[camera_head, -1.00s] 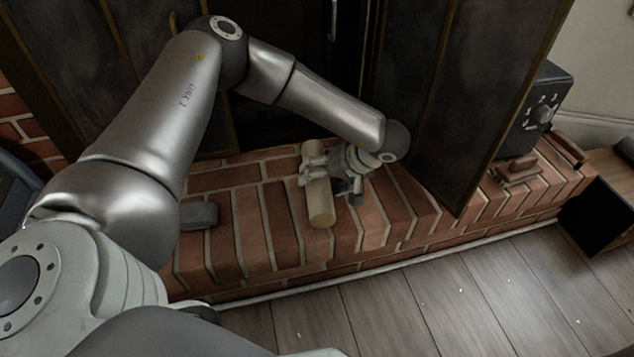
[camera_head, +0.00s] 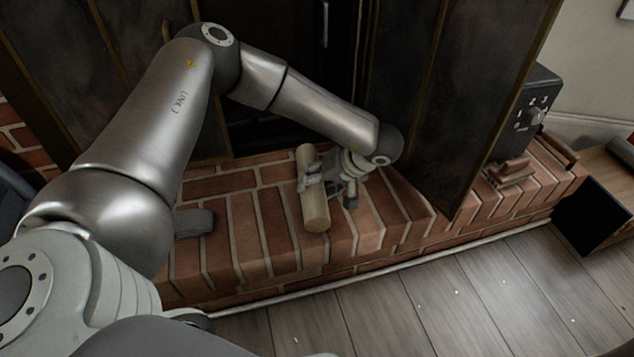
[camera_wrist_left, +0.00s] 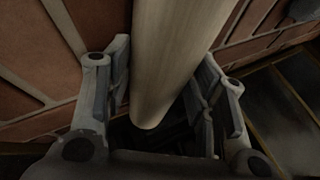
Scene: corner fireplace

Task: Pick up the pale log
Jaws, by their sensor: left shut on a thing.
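The pale log (camera_head: 315,211) is a short, smooth, light wooden cylinder at the brick hearth, in front of the dark fireplace opening. My left gripper (camera_head: 312,180) is shut on it around the middle, with fingers on both sides. In the left wrist view the log (camera_wrist_left: 168,50) runs between the two fingers (camera_wrist_left: 160,88). Whether the log touches the bricks or hangs just above them is hard to tell. My right gripper is not in view.
The brick hearth (camera_head: 245,235) has free room around the log. A grey block (camera_head: 194,222) lies to its left. Dark fireplace doors (camera_head: 450,110) stand behind. A dark box with a knob (camera_head: 527,112) and a small brown object (camera_head: 510,172) are at right.

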